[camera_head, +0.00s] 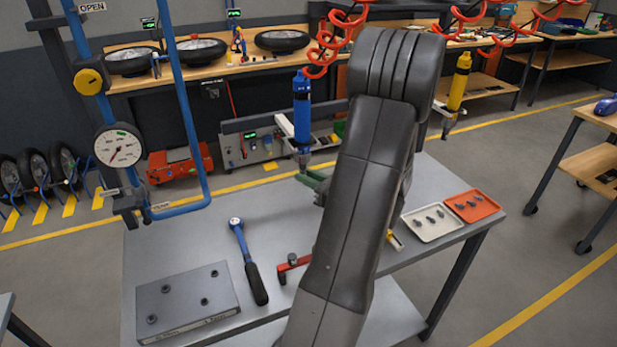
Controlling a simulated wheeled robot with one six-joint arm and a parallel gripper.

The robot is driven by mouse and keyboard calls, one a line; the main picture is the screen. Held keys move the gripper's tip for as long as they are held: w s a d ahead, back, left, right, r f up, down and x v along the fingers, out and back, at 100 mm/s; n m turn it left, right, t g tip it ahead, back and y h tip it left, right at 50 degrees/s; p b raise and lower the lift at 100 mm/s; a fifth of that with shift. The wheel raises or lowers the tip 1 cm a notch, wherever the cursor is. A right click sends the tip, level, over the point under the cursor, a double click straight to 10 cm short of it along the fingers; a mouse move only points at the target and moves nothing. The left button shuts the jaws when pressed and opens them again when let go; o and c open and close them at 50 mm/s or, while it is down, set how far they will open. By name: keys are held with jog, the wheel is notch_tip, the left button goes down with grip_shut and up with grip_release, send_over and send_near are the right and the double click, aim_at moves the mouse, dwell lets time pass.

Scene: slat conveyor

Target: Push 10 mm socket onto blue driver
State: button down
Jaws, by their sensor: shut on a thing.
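The blue driver (302,105) hangs upright left of my arm, over the far edge of the grey table. Its dark tip points down. A green holder (312,180) juts out left from behind my arm, just below the tip. I cannot tell whether they touch. My gripper (321,197) is mostly hidden behind my dark forearm and appears shut on the green holder. The 10 mm socket cannot be made out. A red holder (293,266) with a dark socket on it lies on the table, left of my arm.
On the table are a grey block with bolts (160,304), a blue-black wrench (247,260), a white tray (418,234) and an orange tray (488,206), both with small parts. A yellow driver (458,85) hangs right.

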jog(key=shift+r+p, duration=0.3)
jog(key=shift+r, duration=0.15)
jog(key=c, duration=0.8)
grip_release()
jog(key=b+v, duration=0.2)
jog(key=v, duration=1.1)
jog(key=shift+s+d+b, duration=0.2)
jog(key=shift+d+b, duration=0.15)
jog(key=shift+a, duration=0.1)
jog(key=p+x, duration=0.2)
jog(key=x, duration=1.1)
jog(key=shift+w+a, duration=0.2)
jog(key=shift+a, duration=0.05)
